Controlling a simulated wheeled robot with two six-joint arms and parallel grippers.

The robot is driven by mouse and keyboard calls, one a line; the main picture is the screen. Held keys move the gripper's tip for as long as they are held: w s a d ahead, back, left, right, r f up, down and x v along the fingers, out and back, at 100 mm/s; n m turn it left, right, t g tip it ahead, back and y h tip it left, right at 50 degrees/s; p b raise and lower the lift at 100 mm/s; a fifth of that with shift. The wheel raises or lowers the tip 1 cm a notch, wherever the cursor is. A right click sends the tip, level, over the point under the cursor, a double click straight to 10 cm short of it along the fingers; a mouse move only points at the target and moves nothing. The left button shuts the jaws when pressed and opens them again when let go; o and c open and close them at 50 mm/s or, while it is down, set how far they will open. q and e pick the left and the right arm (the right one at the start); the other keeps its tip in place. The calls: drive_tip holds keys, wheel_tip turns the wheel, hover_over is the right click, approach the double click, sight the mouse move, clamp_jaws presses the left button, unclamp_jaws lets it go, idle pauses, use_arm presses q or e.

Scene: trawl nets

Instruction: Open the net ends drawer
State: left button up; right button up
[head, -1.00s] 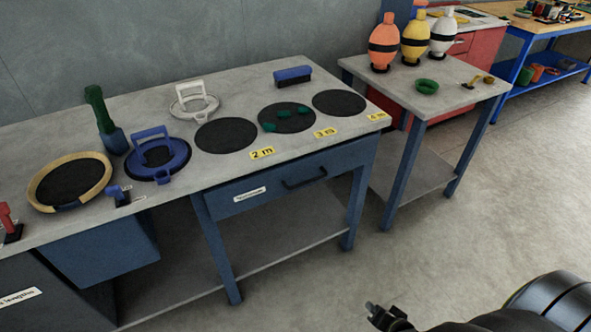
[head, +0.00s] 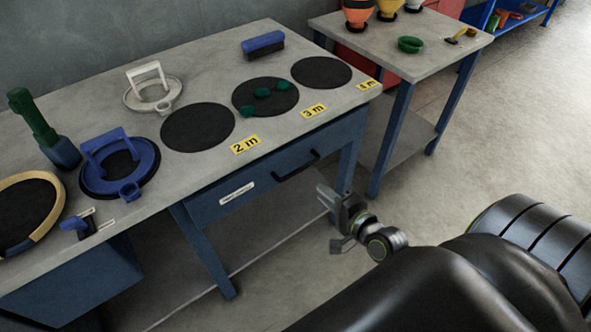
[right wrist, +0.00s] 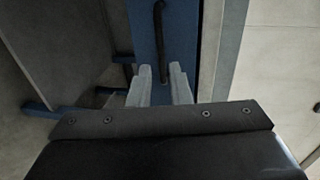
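The blue drawer (head: 270,185) sits under the bench top's front edge and looks closed. It has a dark bar handle (head: 297,166) and a white label too small to read surely. My right gripper (head: 334,196) is in front of the drawer's right part, a little right of and below the handle in the head view. In the right wrist view, its two pale fingers (right wrist: 161,88) are apart with nothing between them. The handle (right wrist: 160,40) is ahead of the gap, apart from the fingers. My left gripper is not in view.
The bench top (head: 215,80) holds black discs with yellow length tags, green pieces, a blue brush (head: 262,43), and blue and white ring tools. A blue bench leg (head: 352,160) stands near my right gripper. A side table (head: 450,50) is behind right. Floor at right is clear.

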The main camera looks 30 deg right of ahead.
sight(297, 173)
drive_tip(key=x, duration=1.2)
drive_tip(key=shift+w, duration=0.35)
clamp_jaws()
